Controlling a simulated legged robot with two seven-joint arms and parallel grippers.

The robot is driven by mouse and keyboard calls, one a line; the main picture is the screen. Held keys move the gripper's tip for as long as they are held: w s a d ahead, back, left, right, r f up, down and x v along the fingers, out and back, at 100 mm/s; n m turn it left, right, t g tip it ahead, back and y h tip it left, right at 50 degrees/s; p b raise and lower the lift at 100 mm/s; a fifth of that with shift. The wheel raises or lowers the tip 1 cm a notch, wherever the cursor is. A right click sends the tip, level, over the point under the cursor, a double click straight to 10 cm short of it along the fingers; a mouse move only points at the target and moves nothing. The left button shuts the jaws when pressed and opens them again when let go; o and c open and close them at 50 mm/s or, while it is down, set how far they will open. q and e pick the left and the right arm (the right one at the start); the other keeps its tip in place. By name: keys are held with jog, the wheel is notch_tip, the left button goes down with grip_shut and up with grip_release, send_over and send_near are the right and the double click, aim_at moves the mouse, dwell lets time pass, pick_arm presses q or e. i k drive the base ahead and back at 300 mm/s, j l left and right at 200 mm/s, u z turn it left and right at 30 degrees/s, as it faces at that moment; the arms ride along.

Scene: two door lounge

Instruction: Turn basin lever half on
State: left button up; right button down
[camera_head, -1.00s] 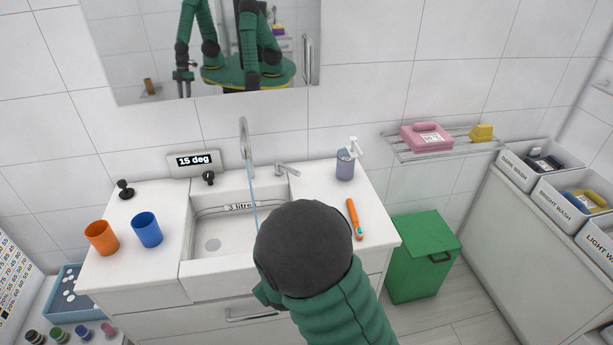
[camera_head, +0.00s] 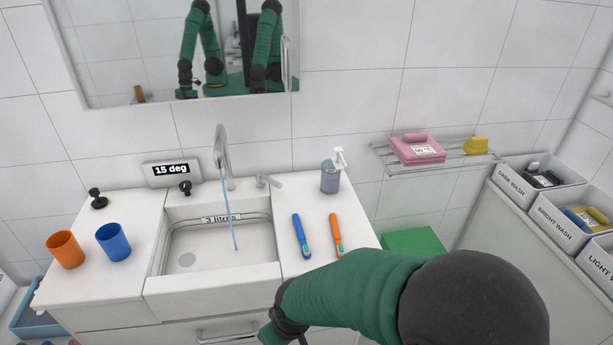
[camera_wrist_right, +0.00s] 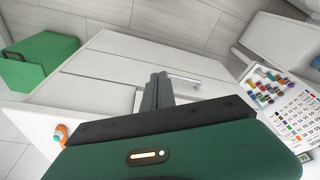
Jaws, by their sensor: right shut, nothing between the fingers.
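The white basin (camera_head: 215,285) is set in the counter below the mirror. A chrome tap (camera_head: 221,150) arches over it, and a thin blue stream of water (camera_head: 231,215) runs down into the basin. A small chrome lever (camera_head: 268,181) stands on the counter to the right of the tap. My right arm reaches in from the lower right of the head view. My right gripper (camera_wrist_right: 157,92) is shut and empty in the right wrist view, in front of the cabinet drawers and apart from the lever. My left gripper is not directly in view.
A display (camera_head: 172,173) reads "15 deg", with a black knob (camera_head: 185,188) before it. Orange cup (camera_head: 65,249) and blue cup (camera_head: 113,242) stand left. A soap dispenser (camera_head: 330,178), blue toothbrush (camera_head: 301,235) and orange toothbrush (camera_head: 336,235) are right. A green bin (camera_head: 412,243) stands beyond.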

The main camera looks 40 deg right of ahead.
aim_at(262, 178)
jog(key=l+z, duration=0.1)
jog(key=l, duration=0.85)
jog(key=l+z, duration=0.15)
jog(key=l, duration=0.75)
jog(key=i+j, duration=0.4)
jog(key=i, duration=0.1)
